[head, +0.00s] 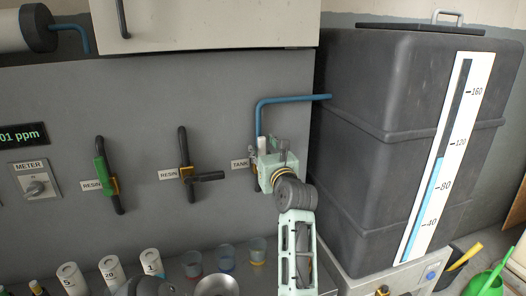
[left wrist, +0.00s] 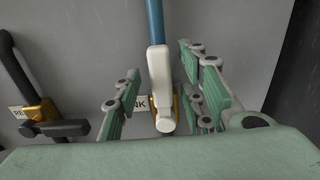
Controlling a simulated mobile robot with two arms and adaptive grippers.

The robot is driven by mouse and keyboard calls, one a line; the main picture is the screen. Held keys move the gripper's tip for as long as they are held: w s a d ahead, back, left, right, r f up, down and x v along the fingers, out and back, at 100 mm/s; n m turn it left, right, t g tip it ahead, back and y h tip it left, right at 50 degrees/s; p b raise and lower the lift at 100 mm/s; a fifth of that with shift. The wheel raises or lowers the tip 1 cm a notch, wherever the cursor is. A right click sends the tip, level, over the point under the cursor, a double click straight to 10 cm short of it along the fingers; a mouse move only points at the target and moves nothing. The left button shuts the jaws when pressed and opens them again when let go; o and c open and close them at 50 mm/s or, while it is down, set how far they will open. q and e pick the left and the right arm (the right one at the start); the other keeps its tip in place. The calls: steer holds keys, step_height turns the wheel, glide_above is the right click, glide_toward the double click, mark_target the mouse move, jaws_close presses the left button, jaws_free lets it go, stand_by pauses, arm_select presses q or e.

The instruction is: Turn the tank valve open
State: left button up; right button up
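The tank valve stands below the blue pipe (head: 288,99), beside the TANK label (head: 240,164). In the head view my left gripper (head: 262,158) covers most of it. In the left wrist view the valve's pale handle (left wrist: 160,85) is upright, in line with the blue pipe (left wrist: 155,22), with a gold body behind its lower end. My left gripper (left wrist: 160,100) is open. Its green-padded fingers stand on either side of the handle, with visible gaps; I see no contact. My right gripper is not in view.
Two RESIN valves sit to the left, one with a green handle (head: 100,172), one with a black crosswise lever (head: 206,176). The dark tank (head: 360,140) with a level gauge (head: 446,155) stands at right. Cups (head: 225,257) and white cylinders (head: 111,268) stand below. A cabinet (head: 205,25) overhangs above.

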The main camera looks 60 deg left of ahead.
arm_select(q)
step_height(320, 180, up, 10)
stand_by(0.6)
stand_by(0.4)
